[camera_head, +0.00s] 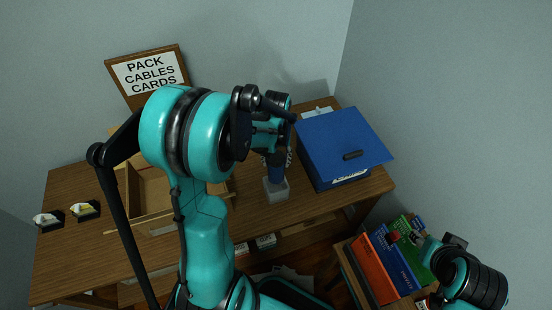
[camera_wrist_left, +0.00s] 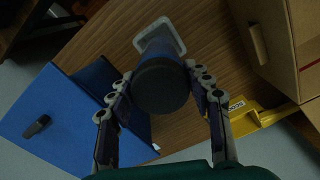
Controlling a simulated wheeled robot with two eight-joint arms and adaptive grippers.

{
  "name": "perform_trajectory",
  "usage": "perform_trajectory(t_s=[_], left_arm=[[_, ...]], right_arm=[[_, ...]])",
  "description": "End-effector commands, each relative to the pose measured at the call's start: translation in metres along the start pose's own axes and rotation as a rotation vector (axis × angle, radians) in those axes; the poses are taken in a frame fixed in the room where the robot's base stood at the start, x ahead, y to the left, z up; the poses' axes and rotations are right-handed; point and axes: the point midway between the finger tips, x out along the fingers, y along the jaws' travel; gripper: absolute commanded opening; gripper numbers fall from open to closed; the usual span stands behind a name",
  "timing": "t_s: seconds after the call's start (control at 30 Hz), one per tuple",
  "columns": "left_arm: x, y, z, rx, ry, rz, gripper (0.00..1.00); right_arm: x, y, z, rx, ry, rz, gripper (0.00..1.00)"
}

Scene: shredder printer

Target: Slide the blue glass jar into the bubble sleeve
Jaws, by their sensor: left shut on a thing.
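The blue glass jar (camera_wrist_left: 162,86) has a dark lid that faces the left wrist camera. My left gripper (camera_wrist_left: 160,82) is shut on it, one finger on each side. In the head view the left gripper (camera_head: 274,143) hides most of the jar (camera_head: 276,173), and a blue part shows below the fingers. The pale, whitish bubble sleeve (camera_head: 276,191) stands on the desk right under the jar; its rim also shows in the left wrist view (camera_wrist_left: 177,38). The jar's lower end is at the sleeve's opening; how deep it sits I cannot tell. My right gripper (camera_head: 444,246) is at lower right, its fingers unclear.
A blue lidded box (camera_head: 340,140) stands right of the sleeve. A wooden tray (camera_head: 150,190) lies to the left, partly behind my left arm. A sign (camera_head: 150,75) stands at the back. A crate of colourful folders (camera_head: 385,262) is at lower right.

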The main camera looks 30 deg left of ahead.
Motion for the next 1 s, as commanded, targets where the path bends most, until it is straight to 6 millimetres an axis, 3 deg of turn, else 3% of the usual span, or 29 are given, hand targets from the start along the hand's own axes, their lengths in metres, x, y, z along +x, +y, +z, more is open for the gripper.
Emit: perform_trajectory(t_s=[0.6, 1.0], left_arm=[[0.048, 0.000, 0.000, 0.000, 0.000, 0.000, 0.00], [0.054, 0.000, 0.000, 0.000, 0.000, 0.000, 0.00]], right_arm=[[0.035, 0.000, 0.025, 0.000, 0.000, 0.000, 0.40], [0.039, 0.000, 0.028, 0.000, 0.000, 0.000, 0.40]])
